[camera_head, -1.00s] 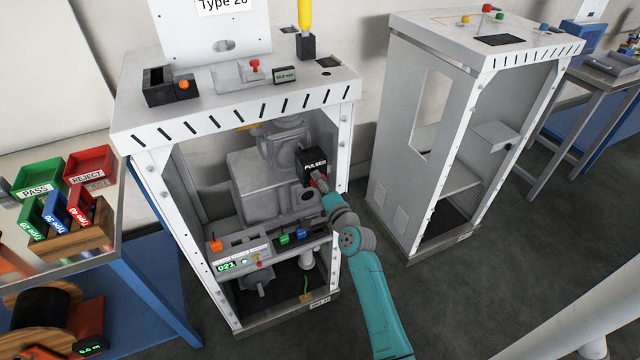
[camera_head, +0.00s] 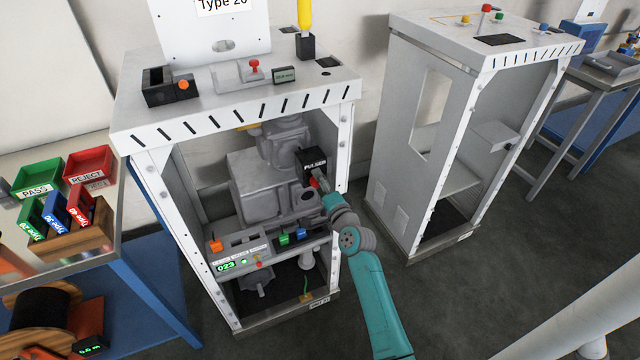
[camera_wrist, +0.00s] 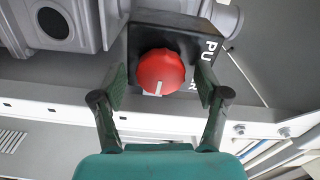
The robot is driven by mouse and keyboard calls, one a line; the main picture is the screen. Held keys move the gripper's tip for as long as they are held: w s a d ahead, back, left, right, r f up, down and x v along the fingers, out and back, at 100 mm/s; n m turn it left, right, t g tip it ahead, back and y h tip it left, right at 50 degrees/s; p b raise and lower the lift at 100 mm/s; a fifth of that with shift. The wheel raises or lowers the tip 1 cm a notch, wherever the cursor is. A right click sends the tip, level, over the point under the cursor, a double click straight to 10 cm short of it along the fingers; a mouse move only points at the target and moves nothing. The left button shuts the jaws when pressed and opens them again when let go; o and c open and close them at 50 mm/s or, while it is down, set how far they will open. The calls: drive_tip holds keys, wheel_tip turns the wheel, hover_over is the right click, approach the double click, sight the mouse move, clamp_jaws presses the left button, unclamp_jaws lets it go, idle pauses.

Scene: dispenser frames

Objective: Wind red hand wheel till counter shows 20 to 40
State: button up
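The red hand wheel (camera_wrist: 161,72) sits on the black box marked PULSER (camera_head: 313,162). Its white mark points down in the wrist view, and the wheel also shows in the head view (camera_head: 315,183). My gripper (camera_wrist: 161,67) has one finger on each side of the wheel, with a visible gap at both sides, so it looks open around the wheel. In the head view my gripper (camera_head: 323,191) reaches into the frame at the wheel. The green counter (camera_head: 226,267) on the lower panel reads 023.
The dispenser frame's right front post (camera_head: 344,150) stands close beside my arm. Orange (camera_head: 215,246), green (camera_head: 284,238) and blue (camera_head: 301,234) parts sit on the lower shelf. A second, emptier cabinet (camera_head: 400,130) stands to the right, with floor between.

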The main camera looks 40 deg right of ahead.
drive_tip(key=v, duration=1.2)
idle(0.6)
drive_tip(key=s+a+f+n+g+y, duration=0.1)
drive_tip(key=s+a+f+n, duration=0.25)
drive_tip(key=s+a, duration=0.45)
drive_tip(key=s+a+f+n+g, duration=0.15)
drive_tip(key=s+a+n, duration=0.25)
drive_tip(key=s+a, duration=0.45)
drive_tip(key=s+a+r+n+y, duration=0.1)
drive_tip(key=s+a+r+n, duration=0.1)
drive_tip(key=s, duration=0.5)
drive_tip(key=s+a+r+n+y, duration=0.1)
drive_tip(key=s+a+r+n, duration=0.1)
drive_tip(key=s+n, duration=0.3)
drive_tip(key=s+a+r+n+y, duration=0.2)
drive_tip(key=s+r+n, duration=0.2)
drive_tip(key=s, duration=0.5)
drive_tip(key=shift+s+a, duration=0.3)
drive_tip(key=shift+a, duration=0.05)
drive_tip(key=shift+n, duration=0.25)
